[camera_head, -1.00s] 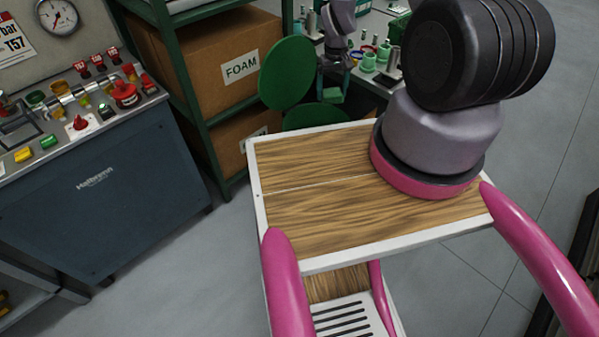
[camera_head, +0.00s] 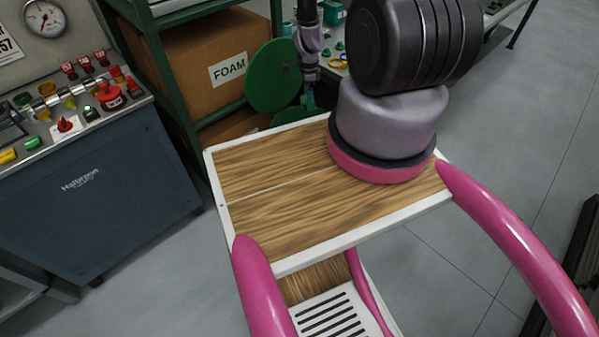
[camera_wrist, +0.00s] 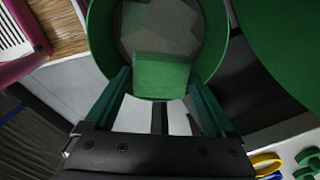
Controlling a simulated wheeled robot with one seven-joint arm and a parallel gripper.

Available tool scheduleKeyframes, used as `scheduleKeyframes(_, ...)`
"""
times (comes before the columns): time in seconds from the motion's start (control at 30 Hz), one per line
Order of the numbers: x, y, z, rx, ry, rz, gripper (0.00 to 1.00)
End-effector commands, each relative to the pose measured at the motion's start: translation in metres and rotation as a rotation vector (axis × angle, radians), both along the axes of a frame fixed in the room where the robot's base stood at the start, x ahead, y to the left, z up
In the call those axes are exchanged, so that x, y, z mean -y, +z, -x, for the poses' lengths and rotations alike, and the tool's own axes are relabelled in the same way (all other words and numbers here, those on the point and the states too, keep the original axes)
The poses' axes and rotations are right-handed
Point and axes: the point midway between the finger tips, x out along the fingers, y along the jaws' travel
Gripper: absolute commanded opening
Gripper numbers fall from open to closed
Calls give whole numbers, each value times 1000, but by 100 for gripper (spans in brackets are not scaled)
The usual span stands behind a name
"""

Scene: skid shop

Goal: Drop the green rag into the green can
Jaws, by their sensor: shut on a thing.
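The green rag (camera_wrist: 162,75) is a folded green block between my two fingertips in the wrist view. My gripper (camera_wrist: 159,82) is shut on it. The green can (camera_wrist: 216,40) is open and round below, and the rag shows inside the near part of its rim outline. I cannot tell the rag's height over it. Grey crumpled pieces lie in the can. In the head view the can's raised round lid (camera_head: 271,76) stands to the left of my gripper (camera_head: 308,98). The can's body is mostly hidden there behind my wooden-topped base, and the rag is not clear.
A green shelf rack (camera_head: 163,75) with a FOAM box (camera_head: 205,62) stands left of the can. A blue control cabinet (camera_head: 90,195) is at the far left. A bench with small parts lies behind.

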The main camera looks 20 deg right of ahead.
Motion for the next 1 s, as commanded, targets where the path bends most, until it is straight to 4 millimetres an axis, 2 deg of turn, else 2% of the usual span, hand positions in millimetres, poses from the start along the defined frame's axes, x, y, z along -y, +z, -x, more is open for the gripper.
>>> scheduleKeyframes(0.1, 7, -7, -2, 0, -105, 0, 19)
scheduleKeyframes(0.2, 9, -13, -3, 0, -137, -1, 19)
scheduleKeyframes(0.7, 8, -63, -3, 0, -136, -1, 19)
scheduleKeyframes(1.0, 8, -68, -3, 1, -136, 0, 19)
